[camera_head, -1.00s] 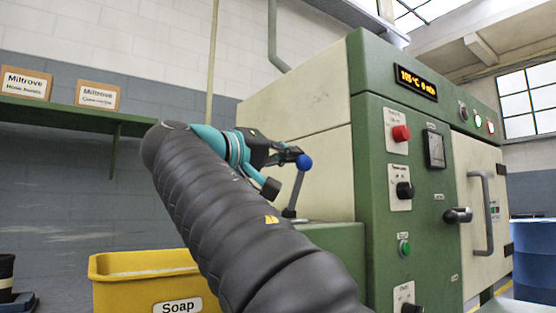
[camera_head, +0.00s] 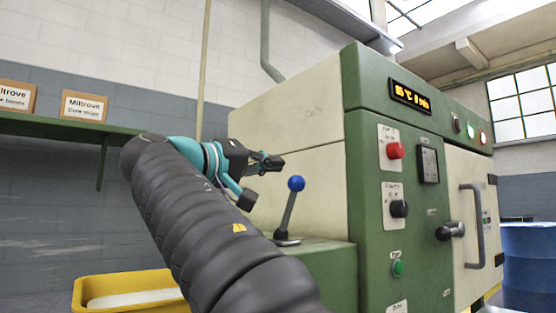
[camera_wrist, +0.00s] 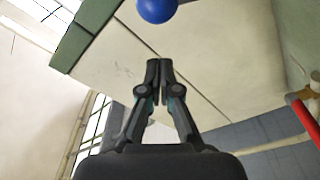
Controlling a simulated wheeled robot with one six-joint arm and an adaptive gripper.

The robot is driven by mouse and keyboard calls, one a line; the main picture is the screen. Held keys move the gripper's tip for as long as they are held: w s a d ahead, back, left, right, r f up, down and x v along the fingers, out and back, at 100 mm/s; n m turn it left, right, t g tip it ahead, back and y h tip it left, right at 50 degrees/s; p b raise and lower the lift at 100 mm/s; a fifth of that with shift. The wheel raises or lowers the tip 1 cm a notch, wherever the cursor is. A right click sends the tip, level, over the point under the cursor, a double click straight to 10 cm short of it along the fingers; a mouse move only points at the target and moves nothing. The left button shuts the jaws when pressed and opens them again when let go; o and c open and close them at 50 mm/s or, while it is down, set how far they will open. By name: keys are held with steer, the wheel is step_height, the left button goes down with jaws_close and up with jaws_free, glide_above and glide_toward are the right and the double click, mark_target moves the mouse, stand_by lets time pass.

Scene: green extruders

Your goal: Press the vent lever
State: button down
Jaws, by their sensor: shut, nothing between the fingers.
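The vent lever is a grey rod with a blue ball knob (camera_head: 296,183). It stands nearly upright, leaning slightly right, on a green ledge (camera_head: 325,262) beside the oven-like machine. My gripper (camera_head: 274,161) is shut and empty, up and to the left of the knob in the head view, with a gap between them. In the wrist view the closed fingertips (camera_wrist: 160,66) sit below the blue knob (camera_wrist: 156,8), which is cut by the top edge. The rod is not visible there.
The green and cream machine (camera_head: 362,150) carries a lit display (camera_head: 410,96), a red button (camera_head: 396,150), a black knob (camera_head: 399,209), a green button (camera_head: 398,268) and a door handle (camera_head: 474,225). A yellow soap bin (camera_head: 92,290) is at lower left, a blue drum (camera_head: 530,265) at right.

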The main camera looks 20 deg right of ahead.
steer(key=v, duration=0.8)
steer(key=shift+s+a, duration=0.2)
steer(key=shift+a, duration=0.15)
steer(key=shift+f, duration=0.1)
